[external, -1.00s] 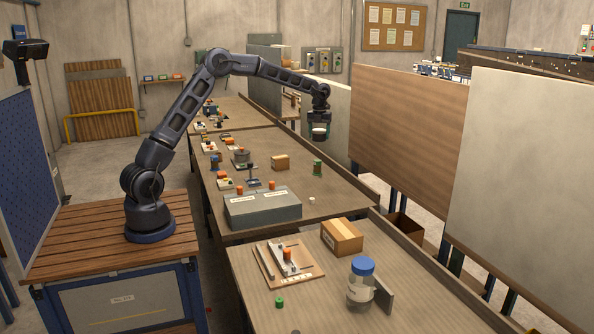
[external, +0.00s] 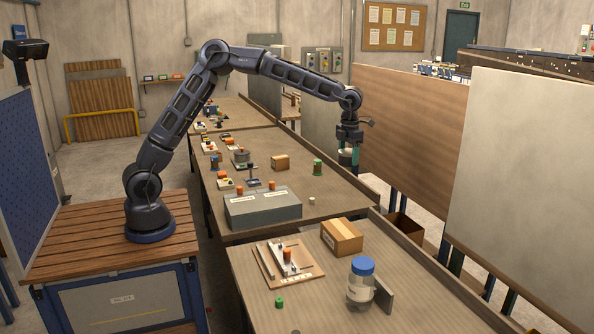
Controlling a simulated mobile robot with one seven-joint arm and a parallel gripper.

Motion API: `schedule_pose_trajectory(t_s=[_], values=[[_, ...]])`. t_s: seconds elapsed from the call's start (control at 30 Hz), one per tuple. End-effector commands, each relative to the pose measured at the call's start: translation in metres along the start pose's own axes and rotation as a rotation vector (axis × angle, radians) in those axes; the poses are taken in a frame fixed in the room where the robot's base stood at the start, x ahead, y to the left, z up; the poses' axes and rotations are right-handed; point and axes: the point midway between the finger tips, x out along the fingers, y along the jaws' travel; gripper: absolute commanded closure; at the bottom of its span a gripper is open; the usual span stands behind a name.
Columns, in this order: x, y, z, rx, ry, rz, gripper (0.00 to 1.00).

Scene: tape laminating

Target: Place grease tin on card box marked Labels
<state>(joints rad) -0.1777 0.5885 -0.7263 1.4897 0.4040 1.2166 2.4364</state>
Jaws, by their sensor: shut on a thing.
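My gripper (external: 350,147) points down over the right edge of the middle table and is shut on a small dark tin with a pale top, the grease tin (external: 345,157). The tin is held in the air, apart from both boxes. A brown card box (external: 345,236) with a white label stands on the near table, in front of and below my gripper. A smaller card box (external: 280,162) stands on the middle table, left of my gripper. The print on both boxes is too small to read, so I cannot tell which is marked Labels.
On the near table (external: 250,315) are a jar with a blue lid (external: 361,283), a grey upright plate (external: 384,297), a board with parts (external: 272,262) and a green piece (external: 279,302). A grey case (external: 262,212) and a green spool (external: 318,167) stand on the middle table.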

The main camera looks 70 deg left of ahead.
Motion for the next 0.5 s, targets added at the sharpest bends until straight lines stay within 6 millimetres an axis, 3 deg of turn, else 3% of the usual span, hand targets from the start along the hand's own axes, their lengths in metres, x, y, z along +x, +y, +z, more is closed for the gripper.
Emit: schedule_pose_trajectory(t_s=[0.03, 0.2, 0.4, 0.5], values=[[-0.003, -0.02, -0.013, 0.044, 0.0, 0.0, 0.63], [-0.011, -0.073, -0.053, 0.172, 0.0, 0.001, 0.63], [-0.017, -0.11, -0.085, 0.268, 0.001, 0.0, 0.63], [-0.017, -0.117, -0.092, 0.289, 0.001, 0.001, 0.63]])
